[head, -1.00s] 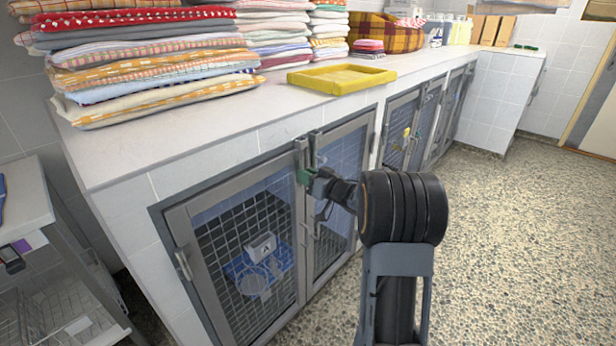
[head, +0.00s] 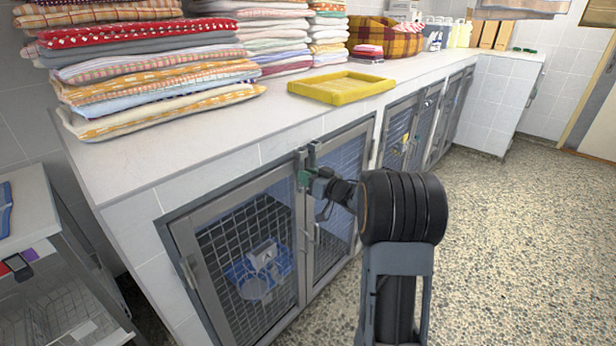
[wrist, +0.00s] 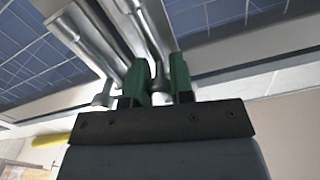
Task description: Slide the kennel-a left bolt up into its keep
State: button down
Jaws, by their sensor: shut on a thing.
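Kennel-a is the near kennel with two mesh doors under the counter, its left door (head: 213,262) and right door (head: 338,212) shut. My gripper (head: 305,179) is at the top of the doors where they meet. In the wrist view my gripper (wrist: 158,88) has its green fingers closed about the end of a metal bolt (wrist: 138,32), apparently the left bolt. A second metal bolt (wrist: 84,38) runs beside it, outside the fingers. The keep cannot be made out, and the fingers partly hide the held bolt's end.
The counter (head: 215,160) above carries towel stacks (head: 150,65) and a yellow tray (head: 340,87). A shelf unit (head: 35,215) stands at left. More kennel doors (head: 398,132) continue to the right. The pebbled floor (head: 500,240) at right is clear.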

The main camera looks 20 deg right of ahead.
jog(key=c, duration=1.3)
grip_release()
jog(key=shift+r, duration=0.3)
jog(key=o, duration=0.3)
jog(key=shift+f, duration=0.1)
jog(key=p+v, duration=0.1)
jog(key=v, duration=1.2)
jog(key=shift+s+p, duration=0.35)
jog(key=shift+p, duration=0.05)
jog(key=shift+d, duration=0.1)
